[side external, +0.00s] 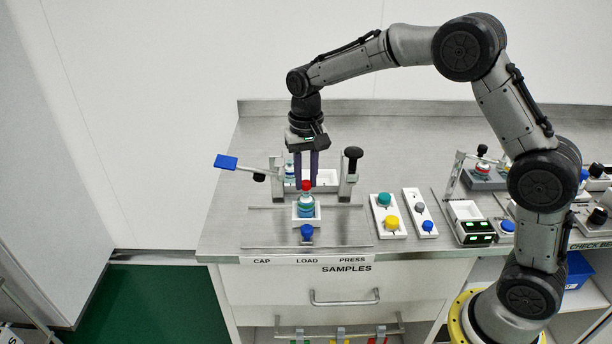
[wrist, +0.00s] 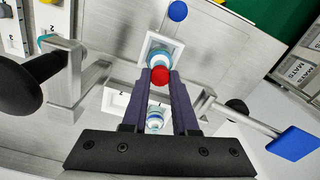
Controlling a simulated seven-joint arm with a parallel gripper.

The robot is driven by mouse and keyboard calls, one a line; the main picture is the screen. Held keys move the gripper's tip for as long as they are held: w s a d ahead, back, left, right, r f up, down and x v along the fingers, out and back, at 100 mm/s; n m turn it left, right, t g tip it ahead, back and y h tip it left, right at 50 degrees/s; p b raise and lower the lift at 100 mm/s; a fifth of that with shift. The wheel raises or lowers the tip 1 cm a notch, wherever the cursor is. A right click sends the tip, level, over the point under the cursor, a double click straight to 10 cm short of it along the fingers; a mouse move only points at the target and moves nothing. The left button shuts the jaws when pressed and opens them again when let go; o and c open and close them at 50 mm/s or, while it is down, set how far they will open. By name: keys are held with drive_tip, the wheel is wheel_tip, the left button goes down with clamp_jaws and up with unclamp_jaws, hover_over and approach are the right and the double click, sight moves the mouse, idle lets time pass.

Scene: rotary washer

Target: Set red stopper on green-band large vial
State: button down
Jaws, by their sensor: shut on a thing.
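The red stopper (side external: 306,185) is between the fingertips of my gripper (side external: 306,179), which is shut on it. The wrist view also shows the stopper (wrist: 160,75) pinched at the tips. In the wrist view the stopper partly hides the vial (wrist: 159,57).
Another vial (wrist: 155,120) stands in the white tray behind. A blue-paddled lever (side external: 226,162) is at left, and a black-knobbed post (side external: 352,158) at right. A blue knob (side external: 307,231) is in front. White blocks with coloured stoppers (side external: 388,216) lie farther right.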

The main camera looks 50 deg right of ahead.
drive_tip(key=shift+f, duration=0.5)
idle(0.4)
drive_tip(key=c, duration=0.6)
unclamp_jaws()
wheel_tip(320, 180, up, 14)
drive_tip(key=shift+f, duration=0.1)
